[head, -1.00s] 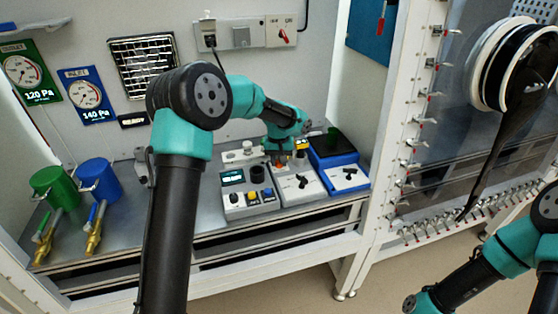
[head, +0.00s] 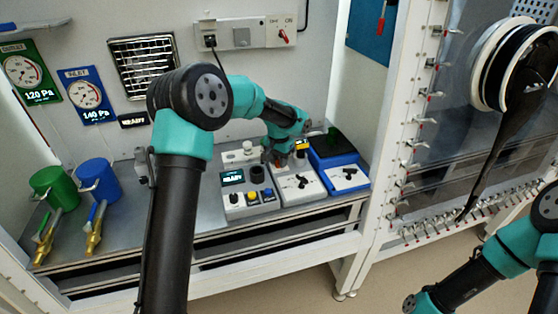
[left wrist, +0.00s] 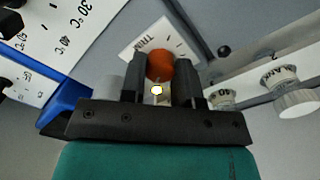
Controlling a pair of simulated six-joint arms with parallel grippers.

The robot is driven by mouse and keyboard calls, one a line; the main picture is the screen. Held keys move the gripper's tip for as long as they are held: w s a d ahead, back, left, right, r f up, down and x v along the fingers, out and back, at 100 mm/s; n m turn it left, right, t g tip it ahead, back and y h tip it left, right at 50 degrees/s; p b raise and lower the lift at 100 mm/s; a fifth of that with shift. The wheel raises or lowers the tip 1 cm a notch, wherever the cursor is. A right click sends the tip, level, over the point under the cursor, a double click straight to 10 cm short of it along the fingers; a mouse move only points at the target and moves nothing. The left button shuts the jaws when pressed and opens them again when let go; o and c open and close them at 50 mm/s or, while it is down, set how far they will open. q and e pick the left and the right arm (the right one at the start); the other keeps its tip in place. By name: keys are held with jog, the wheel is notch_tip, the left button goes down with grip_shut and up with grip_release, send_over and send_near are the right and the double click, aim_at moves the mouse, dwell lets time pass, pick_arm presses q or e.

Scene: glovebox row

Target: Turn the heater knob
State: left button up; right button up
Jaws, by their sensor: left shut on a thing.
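My left gripper (head: 276,157) is over the row of instruments on the bench. In the left wrist view, its two dark fingers (left wrist: 160,75) are shut on a round orange knob (left wrist: 160,64), one finger on each side. The knob is beside a white plate (left wrist: 150,38) with lettering that looks like TRIM. A white panel with temperature marks (left wrist: 60,22) shows at the upper left of that view. In the head view, a blue instrument with a black top (head: 333,150) is right of the gripper, with a black knob on its white front. My right gripper is out of the picture.
A grey box with a display and coloured buttons (head: 243,203) stands left of a white box with black knobs (head: 298,183). Green (head: 53,187) and blue (head: 98,179) canisters stand farther left. A frame post (head: 385,150) bounds the bench on the right.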

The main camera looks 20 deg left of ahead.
aim_at(278, 161)
pick_arm(q)
jog(key=o, duration=0.9)
jog(key=shift+o, duration=0.2)
jog(key=shift+r, duration=0.1)
notch_tip(278, 161, up, 17)
jog(key=shift+a, duration=0.15)
dwell(0.4)
